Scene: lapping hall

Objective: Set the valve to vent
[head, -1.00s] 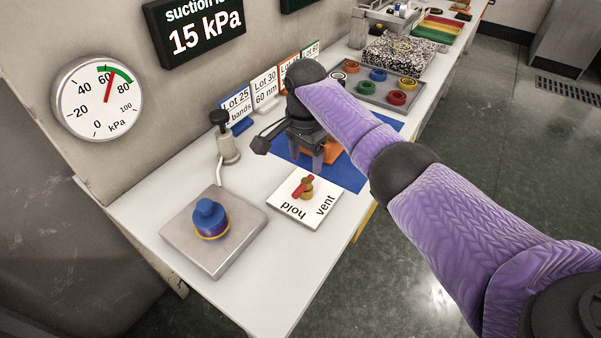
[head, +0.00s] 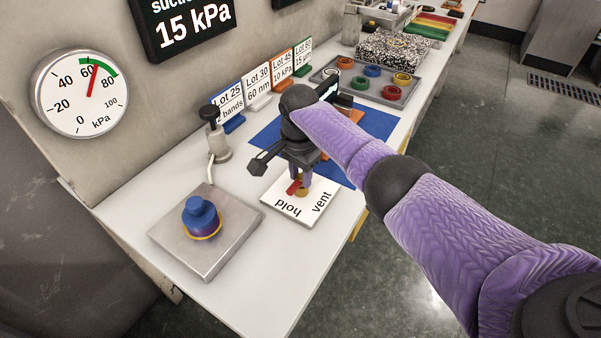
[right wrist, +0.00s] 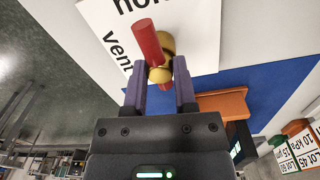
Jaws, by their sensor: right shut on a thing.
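The valve has a red lever (head: 294,187) and a brass body, and sits on a white plate (head: 312,213) lettered "hold" and "vent". My right gripper (head: 304,179) is over the plate, pointing down, with its fingertips at the valve. In the right wrist view my right gripper (right wrist: 160,88) is shut on the valve, with its fingers either side of the brass part (right wrist: 163,72). The red lever (right wrist: 147,40) sticks out past the fingers, its long end toward the "hold" lettering. My left gripper is out of view.
A steel plate (head: 235,245) with a blue-topped weight (head: 201,217) stands at left of the valve. A black-knobbed fitting (head: 218,148) is behind. The round gauge (head: 78,93) has its needle in the green band; the display (head: 187,32) reads 15 kPa. A blue mat (head: 266,137) lies beyond.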

